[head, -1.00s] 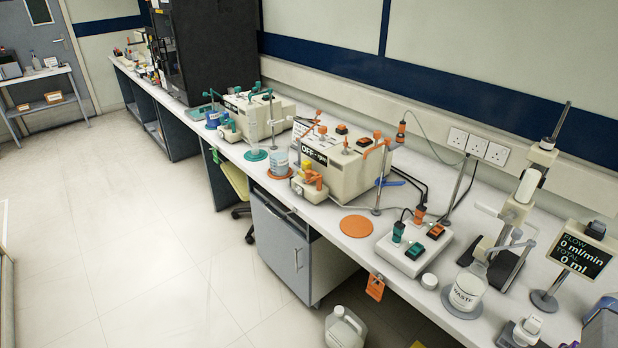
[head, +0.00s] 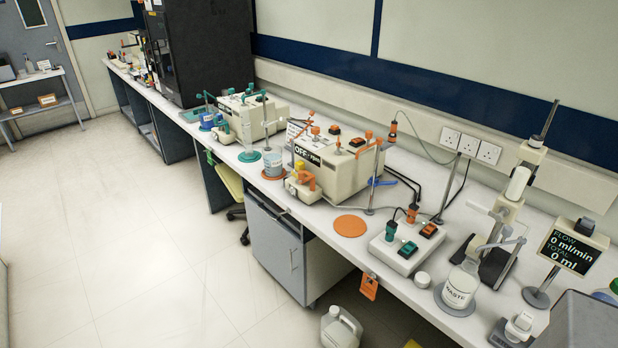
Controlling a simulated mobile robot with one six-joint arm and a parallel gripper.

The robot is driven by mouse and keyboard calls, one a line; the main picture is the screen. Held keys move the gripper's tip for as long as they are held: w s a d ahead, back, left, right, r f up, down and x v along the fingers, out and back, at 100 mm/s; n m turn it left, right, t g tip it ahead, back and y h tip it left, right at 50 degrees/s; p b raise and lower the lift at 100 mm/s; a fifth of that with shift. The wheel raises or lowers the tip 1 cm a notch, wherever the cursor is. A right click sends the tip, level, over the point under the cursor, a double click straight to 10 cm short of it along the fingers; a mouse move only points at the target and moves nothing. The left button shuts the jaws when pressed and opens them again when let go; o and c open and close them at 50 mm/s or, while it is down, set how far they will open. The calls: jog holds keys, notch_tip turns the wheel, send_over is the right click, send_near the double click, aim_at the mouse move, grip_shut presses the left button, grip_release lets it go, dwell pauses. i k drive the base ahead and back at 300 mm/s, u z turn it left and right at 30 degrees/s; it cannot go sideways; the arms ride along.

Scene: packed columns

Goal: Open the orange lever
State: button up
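A cream pump box (head: 347,168) stands on the bench, with a black panel (head: 307,155) reading OFF on its front. A small pump head at its front carries an orange lever (head: 306,180) and a yellow knob (head: 299,167). The lever is small here, and I cannot tell its exact position. Other orange fittings (head: 366,137) sit on top of the box and on the metal stand beside it. My gripper is not in view.
A bottle marked WASTE (head: 460,286), a switch box (head: 406,248) and a display reading 0 ml/min (head: 571,248) stand to the right. An orange disc (head: 350,226) lies before the pump. A jug (head: 339,328) stands on the floor. The floor at left is clear.

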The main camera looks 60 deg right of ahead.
aim_at(300, 173)
jog(key=z, duration=0.05)
jog(key=i, duration=1)
jog(key=u, duration=0.05)
